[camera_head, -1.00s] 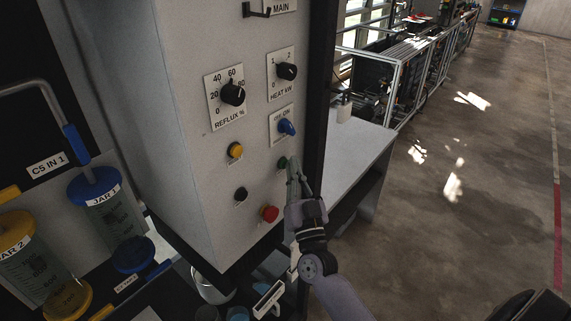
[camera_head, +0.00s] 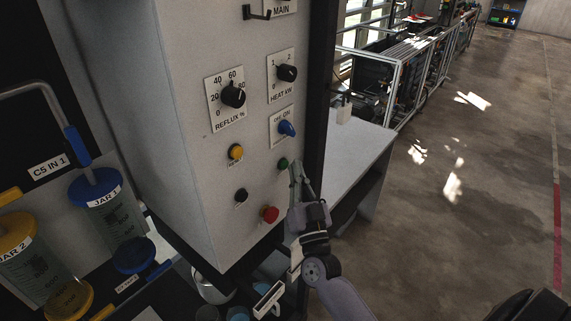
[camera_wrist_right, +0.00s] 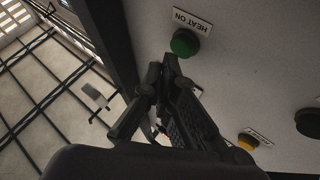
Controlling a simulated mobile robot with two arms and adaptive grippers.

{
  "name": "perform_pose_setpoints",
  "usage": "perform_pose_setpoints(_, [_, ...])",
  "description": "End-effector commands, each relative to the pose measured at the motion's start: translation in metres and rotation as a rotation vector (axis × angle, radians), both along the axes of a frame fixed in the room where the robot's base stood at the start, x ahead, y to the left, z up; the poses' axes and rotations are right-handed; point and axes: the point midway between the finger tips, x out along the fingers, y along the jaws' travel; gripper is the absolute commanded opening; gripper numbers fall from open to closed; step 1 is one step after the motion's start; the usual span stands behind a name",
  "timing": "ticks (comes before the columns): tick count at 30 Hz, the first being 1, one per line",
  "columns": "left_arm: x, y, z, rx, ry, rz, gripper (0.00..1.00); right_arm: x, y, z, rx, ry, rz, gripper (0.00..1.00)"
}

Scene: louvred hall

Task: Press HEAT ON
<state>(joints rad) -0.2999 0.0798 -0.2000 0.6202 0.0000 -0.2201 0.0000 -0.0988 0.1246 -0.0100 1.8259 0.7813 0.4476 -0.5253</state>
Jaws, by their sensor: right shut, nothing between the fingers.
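The green HEAT ON button (camera_head: 283,164) is on the lower right of the pale control panel (camera_head: 205,180). It also shows in the right wrist view (camera_wrist_right: 184,42), with its HEAT ON label beside it. My right gripper (camera_head: 296,166) is shut and empty. Its fingertips are just right of the green button in the head view, with a small gap. In the right wrist view the fingertips (camera_wrist_right: 164,66) are close to the button and do not cover it. My left gripper is not in view.
Close by on the panel are a blue switch (camera_head: 287,128), a yellow button (camera_head: 236,152), a black button (camera_head: 241,195) and a red button (camera_head: 270,214). Black knobs are above. A pale bench (camera_head: 350,160) stands behind the gripper. Jars stand at the left.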

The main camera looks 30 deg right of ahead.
Motion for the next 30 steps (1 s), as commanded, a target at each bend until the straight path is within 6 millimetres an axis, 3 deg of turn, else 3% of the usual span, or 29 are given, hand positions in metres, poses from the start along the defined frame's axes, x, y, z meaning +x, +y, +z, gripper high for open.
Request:
perform_pose_setpoints(12, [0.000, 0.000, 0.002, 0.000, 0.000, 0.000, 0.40, -0.005, -0.002, 0.000, -0.001, 0.000, 0.000, 0.00])
perform_pose_setpoints(24, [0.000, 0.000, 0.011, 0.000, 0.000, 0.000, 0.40, -0.041, -0.017, 0.000, -0.002, 0.001, -0.001, 0.00])
perform_pose_setpoints(30, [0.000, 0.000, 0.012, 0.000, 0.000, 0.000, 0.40, -0.049, -0.020, 0.000, 0.000, 0.001, 0.000, 0.00])
